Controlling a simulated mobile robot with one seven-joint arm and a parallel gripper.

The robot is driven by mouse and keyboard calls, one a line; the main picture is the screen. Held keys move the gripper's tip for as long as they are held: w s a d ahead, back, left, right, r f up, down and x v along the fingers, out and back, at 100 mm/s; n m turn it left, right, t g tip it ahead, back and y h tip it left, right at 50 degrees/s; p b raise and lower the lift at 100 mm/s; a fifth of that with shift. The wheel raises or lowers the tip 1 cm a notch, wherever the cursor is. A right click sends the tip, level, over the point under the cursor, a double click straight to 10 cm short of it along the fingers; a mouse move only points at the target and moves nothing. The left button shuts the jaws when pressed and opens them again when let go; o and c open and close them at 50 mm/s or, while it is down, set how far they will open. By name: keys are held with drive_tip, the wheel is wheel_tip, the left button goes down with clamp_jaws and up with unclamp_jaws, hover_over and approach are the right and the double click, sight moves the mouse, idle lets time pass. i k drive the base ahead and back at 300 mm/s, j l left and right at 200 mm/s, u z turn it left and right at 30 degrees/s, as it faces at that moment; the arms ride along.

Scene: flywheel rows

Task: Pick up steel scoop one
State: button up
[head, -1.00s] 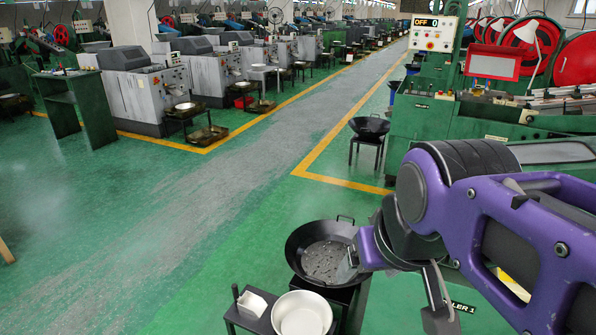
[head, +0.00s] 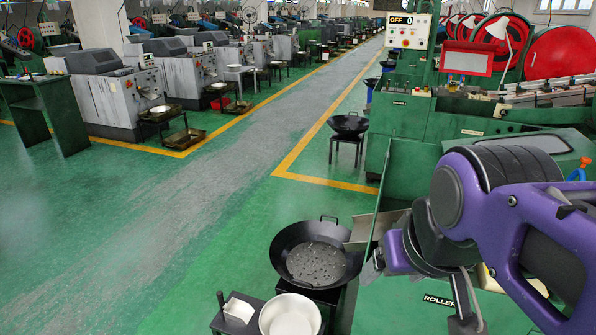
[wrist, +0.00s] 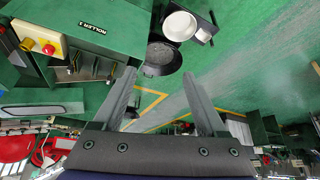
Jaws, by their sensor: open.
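A steel scoop (head: 239,308) with a pale metal pan and a dark upright handle lies on a small dark stand (head: 262,294) at the bottom of the head view, left of a white bowl (head: 290,315). The scoop also shows small in the wrist view (wrist: 203,36), beside the bowl near the top. My gripper (wrist: 160,78) is open and empty in the wrist view, its two fingers well apart. It is clear of the scoop; in the head view my arm is to the scoop's right.
A black two-handled pan (head: 318,245) holding small parts stands just behind the bowl. A green roller machine (head: 410,165) stands close on the right. Another black pan on a stool (head: 348,126) is farther back. The green floor to the left is open.

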sight(237, 310)
drive_tip(key=j, duration=1.35)
